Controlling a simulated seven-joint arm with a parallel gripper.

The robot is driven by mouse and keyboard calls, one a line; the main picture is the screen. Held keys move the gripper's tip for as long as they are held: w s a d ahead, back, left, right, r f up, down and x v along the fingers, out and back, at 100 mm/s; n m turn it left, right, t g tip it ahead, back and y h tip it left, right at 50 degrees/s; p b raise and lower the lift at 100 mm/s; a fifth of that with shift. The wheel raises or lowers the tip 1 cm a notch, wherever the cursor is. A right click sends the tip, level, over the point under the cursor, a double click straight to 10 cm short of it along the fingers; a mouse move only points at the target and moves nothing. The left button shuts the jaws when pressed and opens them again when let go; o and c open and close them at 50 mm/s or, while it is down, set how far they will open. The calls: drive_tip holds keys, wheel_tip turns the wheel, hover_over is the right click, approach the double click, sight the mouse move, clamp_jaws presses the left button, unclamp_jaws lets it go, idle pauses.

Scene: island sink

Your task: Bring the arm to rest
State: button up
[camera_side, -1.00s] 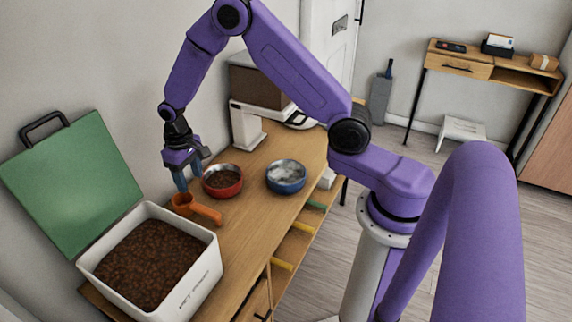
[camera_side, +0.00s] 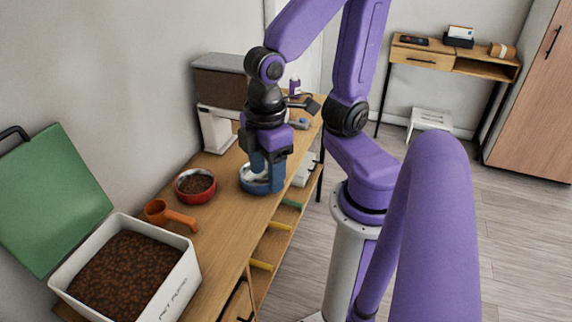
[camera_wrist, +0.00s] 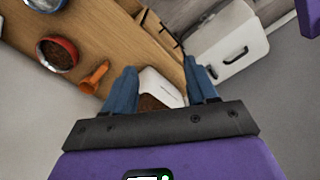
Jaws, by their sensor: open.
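My gripper (camera_side: 267,178) is open and empty, with its blue fingers pointing down. In the side view it hangs in front of the blue bowl (camera_side: 246,184) and hides part of it; I cannot tell the gap between them. The wrist view shows the two fingers of my gripper (camera_wrist: 163,82) spread apart with nothing held. Beyond them is the white food bin (camera_wrist: 165,84), partly hidden. My purple arm is bent above the wooden counter (camera_side: 222,205).
The red bowl (camera_side: 195,187) holds brown kibble. The orange scoop (camera_side: 170,216) lies near the white bin (camera_side: 180,287), which is full of kibble with its green lid (camera_side: 50,200) raised. A white and brown appliance (camera_side: 217,130) stands against the wall.

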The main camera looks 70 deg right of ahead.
drive_tip(key=s, duration=0.1)
drive_tip(key=s+d, duration=0.1)
drive_tip(key=s+n, duration=0.1)
drive_tip(key=shift+s+d+r, duration=0.15)
drive_tip(key=shift+d, duration=0.25)
idle(1.0)
